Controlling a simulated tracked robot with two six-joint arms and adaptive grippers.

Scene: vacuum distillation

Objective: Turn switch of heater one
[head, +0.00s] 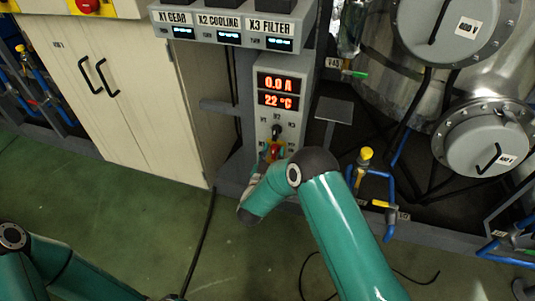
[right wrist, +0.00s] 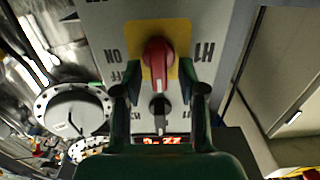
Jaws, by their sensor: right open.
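The heater control panel (head: 264,117) is a grey upright box with red displays reading 0.0 A and 22 °C. Low on it is a red rotary switch (head: 274,152) on a yellow plate. In the right wrist view the red switch (right wrist: 157,58) shows close up, with upside-down lettering, ON and OFF on one side and H1 on the other. My right gripper (right wrist: 158,93) is open and empty, its two fingers either side of the switch in that picture; contact cannot be told. In the head view my right arm partly hides the gripper. My left gripper is out of view.
A black selector switch (head: 276,131) sits above the red one. Labelled displays (head: 228,28) are above the panel. A cream cabinet (head: 120,85) stands left, and a metal vessel (head: 480,135) with blue pipes and yellow-handled valves (head: 366,155) stands right. The green floor in front is mostly clear.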

